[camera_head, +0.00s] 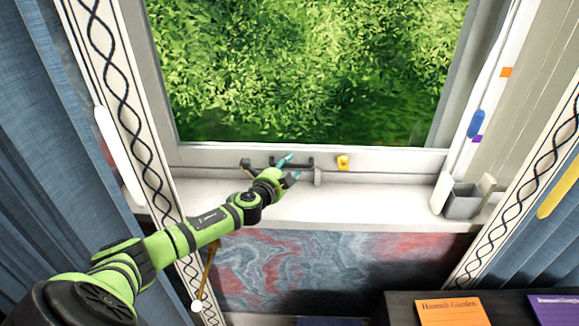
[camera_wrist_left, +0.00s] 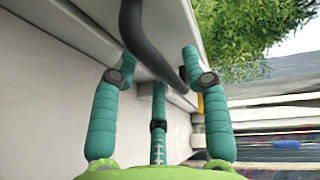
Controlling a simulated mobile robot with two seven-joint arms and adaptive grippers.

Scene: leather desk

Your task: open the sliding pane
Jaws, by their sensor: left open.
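The sliding pane (camera_head: 310,75) is a tall window with a white frame, and green foliage shows through the glass. A dark bar handle (camera_head: 306,164) sits on the bottom rail of its frame. My left gripper (camera_head: 291,166) has teal fingers and is at the handle, spread open. In the left wrist view the dark handle (camera_wrist_left: 150,45) runs between the open fingers of my left gripper (camera_wrist_left: 158,58). I cannot tell whether any finger touches it. The fingers hide part of the handle in the head view. My right gripper is not in view.
A yellow catch (camera_head: 343,162) is on the rail right of the handle. The white sill (camera_head: 350,208) is mostly clear. A grey box (camera_head: 463,201) stands at its right end. Blue curtains (camera_head: 45,150) hang at the sides. Orange (camera_head: 449,311) and purple (camera_head: 553,309) cards lie lower right.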

